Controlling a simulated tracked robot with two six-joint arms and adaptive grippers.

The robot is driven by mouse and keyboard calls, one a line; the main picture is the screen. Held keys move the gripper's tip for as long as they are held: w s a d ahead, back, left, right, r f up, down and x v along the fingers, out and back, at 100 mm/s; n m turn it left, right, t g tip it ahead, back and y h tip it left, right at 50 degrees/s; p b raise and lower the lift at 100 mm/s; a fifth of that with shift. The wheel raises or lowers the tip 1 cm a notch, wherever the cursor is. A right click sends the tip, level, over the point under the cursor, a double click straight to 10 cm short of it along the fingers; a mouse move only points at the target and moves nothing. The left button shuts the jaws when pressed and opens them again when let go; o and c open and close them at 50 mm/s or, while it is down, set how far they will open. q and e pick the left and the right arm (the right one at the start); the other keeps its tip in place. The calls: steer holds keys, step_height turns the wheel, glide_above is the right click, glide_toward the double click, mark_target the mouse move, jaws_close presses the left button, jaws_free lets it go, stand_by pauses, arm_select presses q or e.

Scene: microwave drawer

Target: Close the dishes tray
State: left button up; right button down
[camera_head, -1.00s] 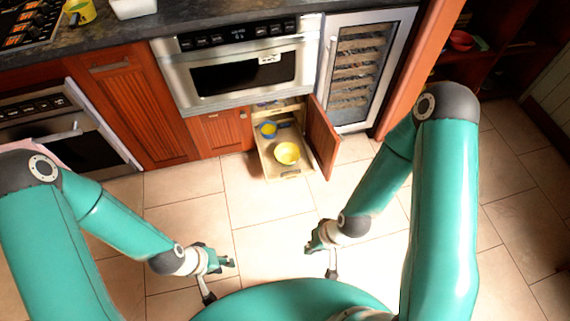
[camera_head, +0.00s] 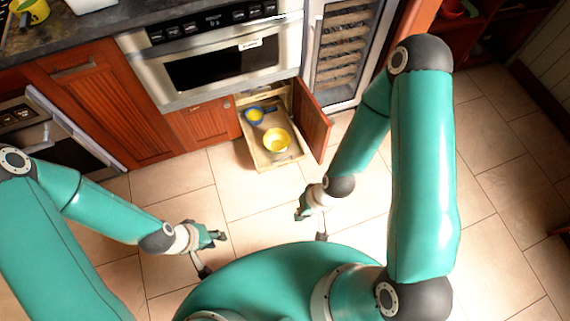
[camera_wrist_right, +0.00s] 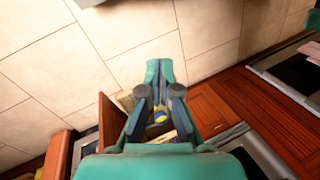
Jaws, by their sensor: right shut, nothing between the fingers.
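The dishes tray (camera_head: 262,158) is pulled out of the low cabinet under the microwave. It holds a yellow bowl (camera_head: 277,140) and a blue dish (camera_head: 254,116) with yellow in it. My right gripper (camera_head: 301,214) is in front of the tray and to its right, apart from it. In the right wrist view its fingers (camera_wrist_right: 165,75) are shut with nothing between them and hide much of the tray (camera_wrist_right: 126,100). My left gripper (camera_head: 222,236) is in front of the tray and to its left, apart from it; its fingers are too small to read.
The cabinet's right door (camera_head: 312,120) stands open beside the tray; the left door (camera_head: 203,124) is shut. A microwave (camera_head: 215,65) is above, and a wine cooler (camera_head: 342,60) stands to the right. The tiled floor (camera_head: 250,195) before the tray is clear.

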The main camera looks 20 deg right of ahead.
steer(key=s+a+f+m+g+y+b, duration=0.2)
steer(key=s+a+f+m+g+b, duration=0.15)
steer(key=f+b, duration=0.3)
steer(key=s+a+f+m+g+y+b, duration=0.25)
steer(key=f+m+b, duration=0.25)
steer(key=f, duration=0.3)
steer(key=w+a+f+m+t+y+b, duration=0.5)
steer(key=w+a+f+m+t+b, duration=0.1)
steer(key=w+f+m+b, duration=0.25)
steer(key=w+d+f+m+t+h+b, duration=0.1)
steer(key=w+d+f+m+t+b, duration=0.1)
steer(key=w+f+m+t+b, duration=0.3)
steer(key=w+d+f+m+t+b, duration=0.1)
steer(key=w+f+m+t, duration=0.15)
steer(key=w, duration=0.45)
steer(key=w+d+f+m+t+h+b, duration=0.35)
steer(key=d+f+h, duration=0.2)
steer(key=d, duration=0.25)
steer(key=w+d+f+m+t+h+b, duration=0.35)
steer(key=w+d+f+m+h, duration=0.2)
steer(key=d, duration=0.25)
steer(key=d+r+b+x, duration=0.1)
steer(key=b+x, duration=0.4)
steer(key=x, duration=0.7)
steer(key=shift+w+r+t, duration=0.15)
steer(key=shift+w+t, duration=0.3)
steer(key=shift+w, duration=0.05)
